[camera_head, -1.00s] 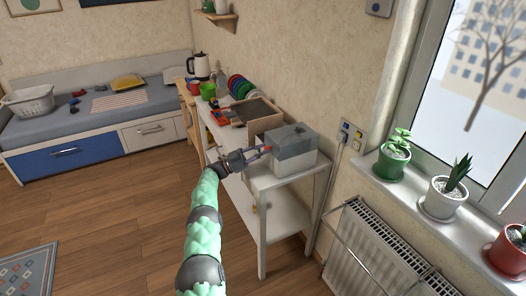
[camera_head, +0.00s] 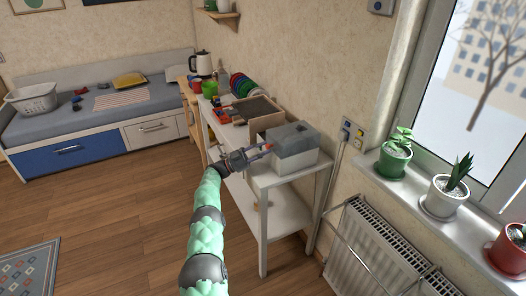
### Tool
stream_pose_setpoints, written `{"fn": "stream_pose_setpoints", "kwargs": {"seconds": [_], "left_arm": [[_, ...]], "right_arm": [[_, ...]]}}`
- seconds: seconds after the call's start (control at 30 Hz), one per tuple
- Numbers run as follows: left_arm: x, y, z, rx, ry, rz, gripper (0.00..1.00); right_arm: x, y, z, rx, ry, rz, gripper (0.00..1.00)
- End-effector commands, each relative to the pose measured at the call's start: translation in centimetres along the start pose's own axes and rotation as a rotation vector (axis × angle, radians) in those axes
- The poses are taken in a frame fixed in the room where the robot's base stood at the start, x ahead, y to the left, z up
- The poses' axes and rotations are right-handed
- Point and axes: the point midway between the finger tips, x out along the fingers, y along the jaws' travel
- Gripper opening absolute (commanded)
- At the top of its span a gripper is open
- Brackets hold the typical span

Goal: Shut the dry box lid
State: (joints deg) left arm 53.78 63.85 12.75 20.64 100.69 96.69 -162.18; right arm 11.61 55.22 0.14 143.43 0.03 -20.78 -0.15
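The dry box (camera_head: 292,159) stands on the near end of the white shelf table. My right gripper is not in view.
Behind the box on the table (camera_head: 290,181) are a brown tray (camera_head: 256,109), coloured spools (camera_head: 243,86) and a green cup (camera_head: 209,88). A radiator (camera_head: 375,250) and a sill with potted plants (camera_head: 441,199) are at right. Open floor lies at left.

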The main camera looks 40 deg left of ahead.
Motion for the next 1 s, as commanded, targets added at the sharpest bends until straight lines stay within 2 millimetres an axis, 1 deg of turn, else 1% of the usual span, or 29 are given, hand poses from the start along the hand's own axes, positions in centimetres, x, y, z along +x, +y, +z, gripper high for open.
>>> {"fn": "stream_pose_setpoints", "kwargs": {"seconds": [0.13, 0.23, 0.37, 0.53, 0.7, 0.83, 1.0], "left_arm": [[-0.1, -0.1, 0.0, 0.001, -0.001, -0.001, 0.34], [-0.7, -0.1, 0.0, 0.002, -0.002, -0.002, 0.34], [-2.5, -0.1, 0.0, 0.001, -0.002, -0.002, 0.34], [-5.3, 0.0, 0.1, 0.001, -0.003, -0.002, 0.34], [-6.8, 0.0, 0.0, 0.001, -0.001, 0.000, 0.34], [-7.5, 0.1, 0.0, 0.000, 0.000, 0.000, 0.34], [-7.5, 0.0, 0.0, 0.000, 0.000, 0.000, 0.34]], "right_arm": [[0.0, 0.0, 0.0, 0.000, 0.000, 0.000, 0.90], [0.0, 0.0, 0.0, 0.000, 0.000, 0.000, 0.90], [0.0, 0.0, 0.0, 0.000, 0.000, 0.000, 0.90], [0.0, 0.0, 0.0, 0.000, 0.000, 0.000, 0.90], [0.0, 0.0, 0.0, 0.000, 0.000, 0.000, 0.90], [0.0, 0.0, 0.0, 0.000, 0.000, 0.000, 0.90], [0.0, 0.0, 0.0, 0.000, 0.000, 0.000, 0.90]]}}
